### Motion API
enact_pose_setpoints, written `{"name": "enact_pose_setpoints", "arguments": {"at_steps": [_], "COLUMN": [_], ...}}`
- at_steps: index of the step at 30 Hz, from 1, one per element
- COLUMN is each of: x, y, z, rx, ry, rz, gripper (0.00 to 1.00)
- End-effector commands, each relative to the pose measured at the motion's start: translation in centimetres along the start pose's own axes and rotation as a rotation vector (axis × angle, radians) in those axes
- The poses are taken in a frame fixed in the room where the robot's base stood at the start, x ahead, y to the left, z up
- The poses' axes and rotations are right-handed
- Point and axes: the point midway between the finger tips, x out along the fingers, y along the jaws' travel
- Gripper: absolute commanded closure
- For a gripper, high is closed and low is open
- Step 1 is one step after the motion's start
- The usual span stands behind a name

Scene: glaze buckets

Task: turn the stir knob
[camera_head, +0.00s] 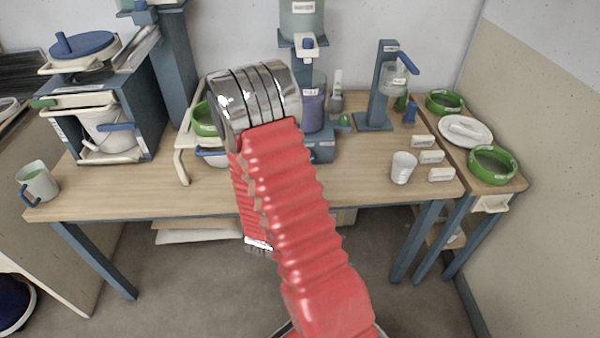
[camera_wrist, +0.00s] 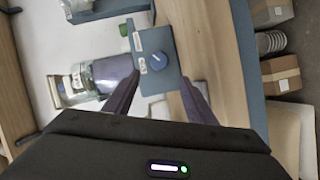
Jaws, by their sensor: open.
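The stir knob (camera_wrist: 158,61) is a small round blue knob with a pale pointer line, on the blue-grey base (camera_wrist: 151,42) of a stand. My gripper (camera_wrist: 160,78) is open in the wrist view. Its dark fingers point at the base, one on each side of the knob in the picture, and I see no grip on it. Whether a finger touches the base is not clear. In the head view the blue stand base (camera_head: 320,150) shows partly behind my red arm. The knob and my gripper cannot be made out there.
A glass jar with dark contents (camera_wrist: 110,72) sits in the stand beside the base. On the table (camera_head: 360,180), a white cup (camera_head: 403,168) and several small labelled blocks (camera_head: 431,157) are at right. A cream handle frame (camera_head: 181,150) stands at left. The table's front edge is close.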

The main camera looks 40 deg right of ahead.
Motion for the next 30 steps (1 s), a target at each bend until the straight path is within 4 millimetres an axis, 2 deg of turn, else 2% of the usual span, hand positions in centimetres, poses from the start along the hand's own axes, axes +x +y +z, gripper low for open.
{"name": "enact_pose_setpoints", "arguments": {"at_steps": [3, 9, 25, 30], "x": [-1.6, -2.7, -2.8, -2.8], "y": [-0.1, -0.1, -0.1, 0.0], "z": [-0.1, 0.0, 0.0, -0.7], "rx": [-0.002, 0.0, 0.0, 0.028], "ry": [0.002, 0.0, 0.0, 0.009], "rz": [-0.002, -0.001, -0.001, -0.02], "gripper": [0.49, 0.49, 0.49, 0.49]}}
